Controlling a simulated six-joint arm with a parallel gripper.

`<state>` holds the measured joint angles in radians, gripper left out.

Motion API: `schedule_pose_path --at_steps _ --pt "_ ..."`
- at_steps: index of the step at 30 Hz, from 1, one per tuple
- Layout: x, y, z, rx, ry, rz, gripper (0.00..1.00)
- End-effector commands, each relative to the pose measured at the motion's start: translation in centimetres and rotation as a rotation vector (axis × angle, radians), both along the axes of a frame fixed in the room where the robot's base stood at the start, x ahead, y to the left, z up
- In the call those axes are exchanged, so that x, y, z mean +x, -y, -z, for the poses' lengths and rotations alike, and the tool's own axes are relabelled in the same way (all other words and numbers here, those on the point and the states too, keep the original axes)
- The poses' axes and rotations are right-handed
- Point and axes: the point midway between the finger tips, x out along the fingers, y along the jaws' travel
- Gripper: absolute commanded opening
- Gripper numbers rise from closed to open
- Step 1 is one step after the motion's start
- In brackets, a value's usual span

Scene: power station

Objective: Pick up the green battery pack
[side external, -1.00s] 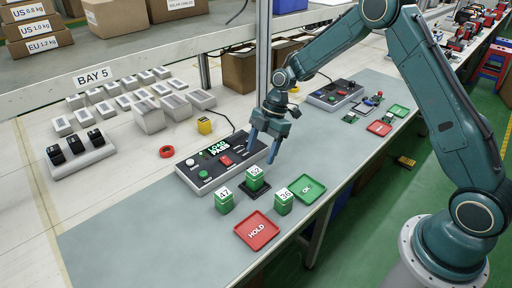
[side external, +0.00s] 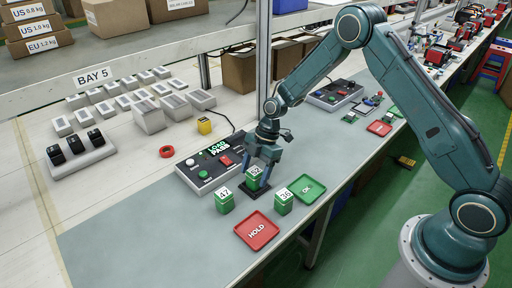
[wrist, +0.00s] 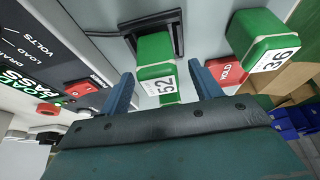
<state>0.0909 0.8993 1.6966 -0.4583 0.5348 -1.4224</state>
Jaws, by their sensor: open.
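Three green battery packs with white number labels stand on the bench. The pack marked 52 (side external: 254,178) stands upright on a black cradle (side external: 247,192) beside the tester. My gripper (side external: 261,168) is open and points down at this pack. In the wrist view the pack marked 52 (wrist: 154,52) lies between my two spread fingers (wrist: 161,75), with clear gaps on both sides. The pack marked 47 (side external: 225,205) stands to its left. The pack marked 36 (side external: 283,206) stands to its right and also shows in the wrist view (wrist: 256,27).
The tester (side external: 193,175) reads LOAD PASS, close behind the cradle. A red HOLD tray (side external: 245,240) lies in front, a green OK tray (side external: 318,184) to the right; both look empty.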

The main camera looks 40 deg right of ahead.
Motion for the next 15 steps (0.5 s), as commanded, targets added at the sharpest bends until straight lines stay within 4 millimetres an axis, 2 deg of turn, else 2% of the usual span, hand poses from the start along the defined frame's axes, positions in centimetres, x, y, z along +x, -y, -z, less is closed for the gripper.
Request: schedule_pose_path --at_steps 6,15 --pt "0.0 -0.7 1.6 0.000 0.002 0.001 0.64" --pt "0.0 -0.8 1.8 0.000 0.003 0.001 0.64"
